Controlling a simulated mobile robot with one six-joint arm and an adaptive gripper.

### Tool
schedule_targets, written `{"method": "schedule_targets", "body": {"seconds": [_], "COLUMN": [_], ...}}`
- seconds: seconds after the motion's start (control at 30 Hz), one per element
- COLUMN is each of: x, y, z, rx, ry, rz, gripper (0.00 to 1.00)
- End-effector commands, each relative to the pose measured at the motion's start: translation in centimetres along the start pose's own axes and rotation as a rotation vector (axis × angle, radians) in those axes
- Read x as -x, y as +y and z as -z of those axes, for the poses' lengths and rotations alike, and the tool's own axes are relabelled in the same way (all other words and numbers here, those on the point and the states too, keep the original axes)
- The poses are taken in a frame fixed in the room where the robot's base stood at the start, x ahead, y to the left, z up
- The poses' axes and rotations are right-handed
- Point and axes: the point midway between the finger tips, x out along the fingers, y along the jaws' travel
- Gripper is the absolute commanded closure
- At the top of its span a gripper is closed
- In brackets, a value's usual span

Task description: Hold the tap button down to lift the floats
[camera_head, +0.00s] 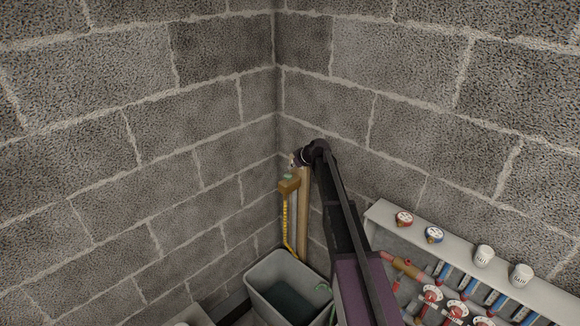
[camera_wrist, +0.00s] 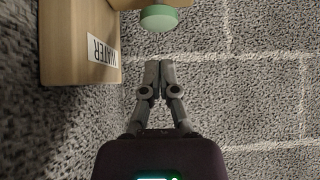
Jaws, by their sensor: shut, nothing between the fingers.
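A round green button (camera_wrist: 158,17) shows at the top of the wrist view, beside a wooden block (camera_wrist: 75,45) with a white label reading WATER (camera_wrist: 102,50). My gripper (camera_wrist: 152,66) is shut and empty, with its fingertips just below the button in the picture and a small gap between them. In the head view, my gripper (camera_head: 296,159) is small and partly hidden at the top of a wooden post (camera_head: 303,215) in the wall corner. A small wooden block (camera_head: 289,185) sits there, with a yellow marked strip (camera_head: 286,220) below it. I cannot make out any floats.
A grey bin (camera_head: 262,285) with dark contents stands below the post. Block walls close in behind and beside the post.

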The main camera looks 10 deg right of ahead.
Motion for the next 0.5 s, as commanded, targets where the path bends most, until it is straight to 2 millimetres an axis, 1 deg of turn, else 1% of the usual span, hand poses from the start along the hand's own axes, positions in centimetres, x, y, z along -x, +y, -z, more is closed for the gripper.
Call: {"method": "schedule_targets", "body": {"seconds": [0.03,0.5], "x": [1.1,6.5], "y": [-0.1,-0.1], "z": [0.2,0.2], "rx": [0.0,-0.001], "ry": [0.0,0.0], "rz": [0.0,0.001], "gripper": [1.0,1.0]}}
